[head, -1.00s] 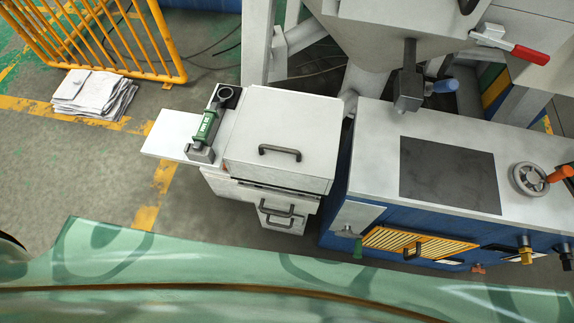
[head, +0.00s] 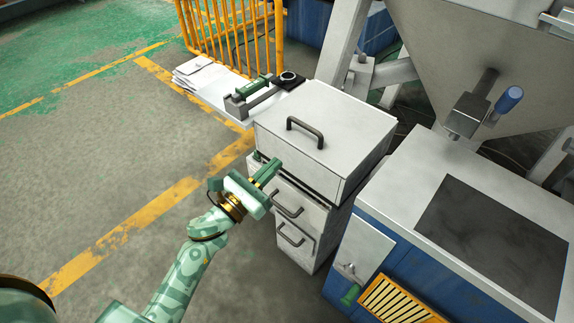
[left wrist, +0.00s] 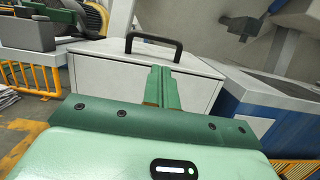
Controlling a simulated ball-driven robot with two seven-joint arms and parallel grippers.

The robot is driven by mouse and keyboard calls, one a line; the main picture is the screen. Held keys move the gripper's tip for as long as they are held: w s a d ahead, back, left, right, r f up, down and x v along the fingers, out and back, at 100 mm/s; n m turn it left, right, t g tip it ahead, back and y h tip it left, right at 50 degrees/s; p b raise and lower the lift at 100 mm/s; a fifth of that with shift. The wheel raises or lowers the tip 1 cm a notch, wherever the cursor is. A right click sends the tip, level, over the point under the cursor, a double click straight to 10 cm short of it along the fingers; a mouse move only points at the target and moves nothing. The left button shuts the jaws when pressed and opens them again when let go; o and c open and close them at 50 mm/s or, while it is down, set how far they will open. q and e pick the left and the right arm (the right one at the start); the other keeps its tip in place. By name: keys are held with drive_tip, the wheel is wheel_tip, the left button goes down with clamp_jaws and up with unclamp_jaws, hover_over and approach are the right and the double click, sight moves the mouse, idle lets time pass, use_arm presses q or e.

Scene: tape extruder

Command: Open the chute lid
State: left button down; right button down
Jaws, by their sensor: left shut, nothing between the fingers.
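A white box-shaped lid (head: 325,135) with a black handle (head: 304,131) tops a narrow drawer unit (head: 300,215); I take it to be the chute lid. It sits closed on the unit. My left gripper (head: 268,173) is shut and empty, in front of the lid's left front side and below its handle. In the left wrist view the green fingers (left wrist: 162,84) are together in front of the lid's front face (left wrist: 120,78), with the handle (left wrist: 154,42) beyond and above them. Contact cannot be told. My right gripper is out of view.
A blue and white machine (head: 440,210) with a dark top panel stands close on the right. A side shelf (head: 225,97) carries a green-handled tool (head: 250,92). A yellow fence (head: 225,35) is behind. The floor at left is clear.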

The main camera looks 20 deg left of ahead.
sight(297, 141)
use_arm(q)
drive_tip(key=x, duration=0.9)
drive_tip(key=shift+w, duration=0.25)
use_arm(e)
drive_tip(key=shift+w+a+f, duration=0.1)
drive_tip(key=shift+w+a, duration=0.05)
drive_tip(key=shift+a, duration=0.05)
use_arm(q)
drive_tip(key=shift+r, duration=0.1)
